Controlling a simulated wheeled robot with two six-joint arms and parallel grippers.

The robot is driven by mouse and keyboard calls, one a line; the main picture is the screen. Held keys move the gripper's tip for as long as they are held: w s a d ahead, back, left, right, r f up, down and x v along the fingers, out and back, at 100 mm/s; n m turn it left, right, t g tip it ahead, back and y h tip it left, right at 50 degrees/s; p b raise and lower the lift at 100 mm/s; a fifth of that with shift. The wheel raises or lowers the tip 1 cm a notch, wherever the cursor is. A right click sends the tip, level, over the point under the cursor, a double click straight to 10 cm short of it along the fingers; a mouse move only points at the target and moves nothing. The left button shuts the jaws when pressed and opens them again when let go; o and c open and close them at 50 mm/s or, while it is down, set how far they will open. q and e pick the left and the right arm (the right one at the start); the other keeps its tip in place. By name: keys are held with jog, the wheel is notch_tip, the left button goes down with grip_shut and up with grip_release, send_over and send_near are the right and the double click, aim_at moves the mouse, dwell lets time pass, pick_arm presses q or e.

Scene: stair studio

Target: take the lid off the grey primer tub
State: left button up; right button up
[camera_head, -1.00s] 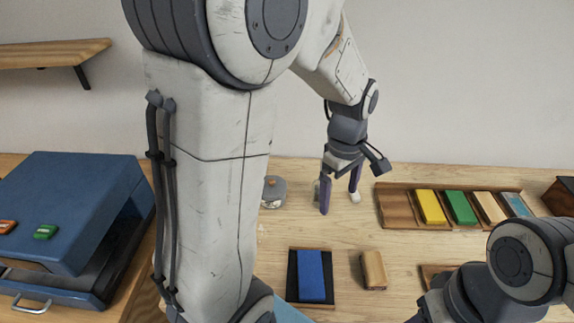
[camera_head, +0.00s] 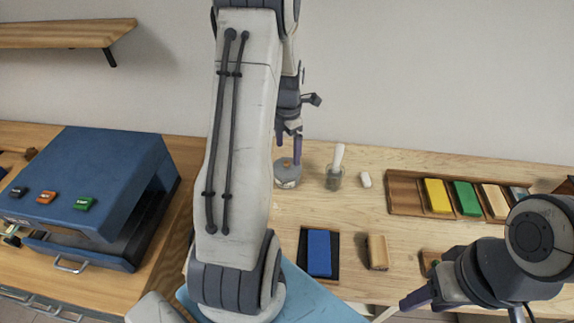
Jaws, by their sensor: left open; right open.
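The grey primer tub (camera_head: 287,176) stands on the wooden bench behind my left arm, with its flat grey top partly visible. My arm and finger hide part of it, and I cannot make out the lid's edge clearly. My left gripper (camera_head: 290,148) is open, pointing down just above the tub's top; whether it touches is not clear. My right gripper (camera_head: 408,303) is open and empty, low at the front of the bench, far from the tub.
A glass jar with a white handle (camera_head: 334,178) stands close right of the tub, beside a small white piece (camera_head: 365,180). A blue block (camera_head: 319,253), a tan block (camera_head: 377,252) and a wooden tray (camera_head: 405,197) of coloured blocks lie further right. A blue machine (camera_head: 95,185) stands left.

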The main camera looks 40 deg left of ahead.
aim_at(287, 163)
pick_arm(q)
jog(key=f+p, duration=0.2)
jog(key=f, duration=0.2)
jog(key=shift+s+f, duration=0.1)
jog(key=shift+s, duration=0.1)
jog(key=shift+f, duration=0.55)
grip_shut()
